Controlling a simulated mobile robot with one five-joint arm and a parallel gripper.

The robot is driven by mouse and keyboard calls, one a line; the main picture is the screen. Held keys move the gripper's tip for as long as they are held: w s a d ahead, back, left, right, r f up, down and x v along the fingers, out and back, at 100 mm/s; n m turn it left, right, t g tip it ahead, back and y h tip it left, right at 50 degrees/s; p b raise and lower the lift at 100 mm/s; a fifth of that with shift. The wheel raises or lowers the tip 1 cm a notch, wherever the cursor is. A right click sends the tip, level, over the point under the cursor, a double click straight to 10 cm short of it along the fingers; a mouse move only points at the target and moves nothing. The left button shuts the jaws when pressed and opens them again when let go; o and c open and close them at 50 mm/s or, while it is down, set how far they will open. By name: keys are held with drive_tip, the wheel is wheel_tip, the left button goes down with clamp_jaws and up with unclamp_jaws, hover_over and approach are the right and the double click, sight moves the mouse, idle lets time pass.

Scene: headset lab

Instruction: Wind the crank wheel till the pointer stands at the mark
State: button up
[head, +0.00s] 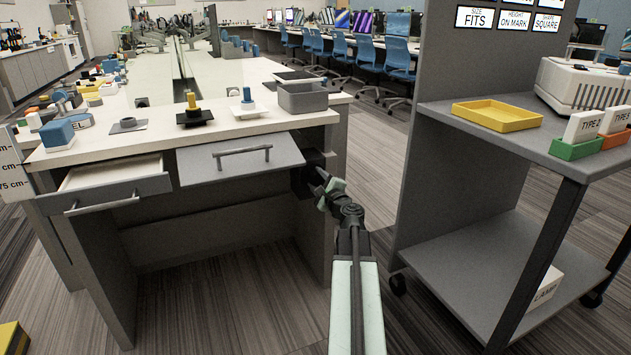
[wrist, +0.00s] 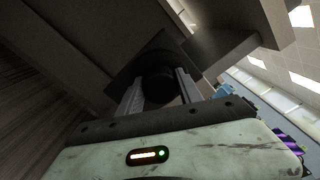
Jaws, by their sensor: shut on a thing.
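The crank wheel shows in the wrist view as a dark round part (wrist: 160,84) in front of a dark square plate (wrist: 150,58). In the head view a dark unit (head: 308,172) sits at the right end of the bench, below the top; its details are in shadow. My gripper (head: 316,183) reaches it from the right front. In the wrist view my gripper's two grey fingers (wrist: 159,92) stand on either side of the round part, shut on it. I cannot make out the pointer or the mark in either view.
A half-open drawer (head: 110,187) and a grey drawer front with a handle (head: 240,158) are left of my gripper. A grey bin (head: 302,97) stands on the bench above. A grey cart (head: 490,270) with a yellow tray (head: 497,115) stands to the right. Floor lies between.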

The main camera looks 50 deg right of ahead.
drive_tip(key=o, duration=1.4)
drive_tip(key=shift+w+a, duration=0.1)
drive_tip(key=shift+c, duration=0.2)
drive_tip(key=v, duration=0.8)
